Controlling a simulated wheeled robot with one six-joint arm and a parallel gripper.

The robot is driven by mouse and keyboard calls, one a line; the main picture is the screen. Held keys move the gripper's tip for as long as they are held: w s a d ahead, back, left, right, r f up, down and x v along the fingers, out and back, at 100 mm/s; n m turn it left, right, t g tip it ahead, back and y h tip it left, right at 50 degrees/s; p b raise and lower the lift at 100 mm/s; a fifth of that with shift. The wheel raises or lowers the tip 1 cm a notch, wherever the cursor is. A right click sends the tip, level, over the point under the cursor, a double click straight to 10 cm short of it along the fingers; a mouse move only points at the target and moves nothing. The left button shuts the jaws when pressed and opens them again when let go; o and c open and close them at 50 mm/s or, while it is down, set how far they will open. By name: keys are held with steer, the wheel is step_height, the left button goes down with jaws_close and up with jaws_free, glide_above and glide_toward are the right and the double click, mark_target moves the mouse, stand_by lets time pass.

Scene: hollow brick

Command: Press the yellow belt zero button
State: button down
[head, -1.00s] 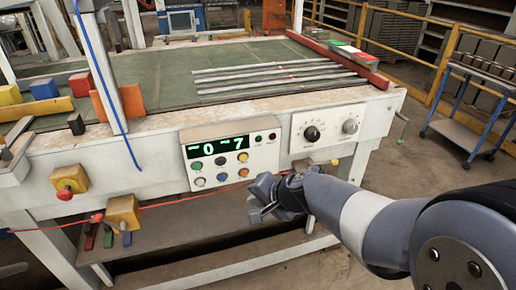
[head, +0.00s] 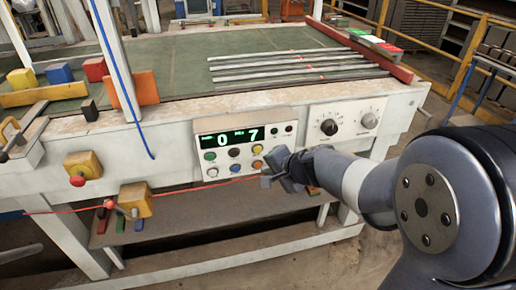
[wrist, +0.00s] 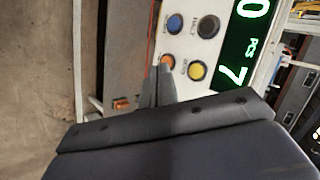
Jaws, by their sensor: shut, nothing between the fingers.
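The white control panel (head: 222,180) on the front of the belt table has a green display reading 0 and 7 above two rows of buttons. The yellow button (head: 257,149) is at the right end of the upper row, with the orange button (head: 257,164) below it. In the wrist view the yellow button (wrist: 196,70) is right of the fingertips and uncovered. My gripper (head: 268,172) is shut and empty at the panel's lower right corner. In the wrist view its fingertips (wrist: 158,70) are just below the orange button (wrist: 166,62); contact cannot be told.
Black (head: 234,152) and blue (head: 235,168) buttons sit left of the yellow and orange ones. A panel with two dials (head: 345,123) is to the right. A yellow box with a red knob (head: 83,168) is at the left. Open floor lies in front.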

steer(key=shift+w+a+p, duration=0.25)
steer(key=shift+w, duration=0.7)
steer(key=shift+w+a+p, duration=0.2)
steer(key=shift+w+a, duration=0.1)
steer(key=shift+w, duration=0.65)
steer(key=shift+w+a+p, duration=0.25)
steer(key=shift+w, duration=0.7)
steer(key=shift+w, duration=0.1)
steer(key=shift+w+a, duration=0.1)
steer(key=shift+w, duration=0.2)
steer(key=shift+w+a, duration=0.15)
steer(key=shift+w, duration=0.2)
stand_by(0.3)
steer(key=shift+s, duration=0.1)
steer(key=shift+s+d+b, duration=0.25)
steer(key=shift+s+b, duration=0.25)
steer(key=shift+s, duration=0.15)
steer(key=s+b, duration=0.1)
steer(key=s, duration=0.1)
steer(key=s+d+b, duration=0.1)
steer(key=s, duration=0.1)
steer(key=shift+s+d, duration=0.2)
steer(key=shift+s, duration=0.2)
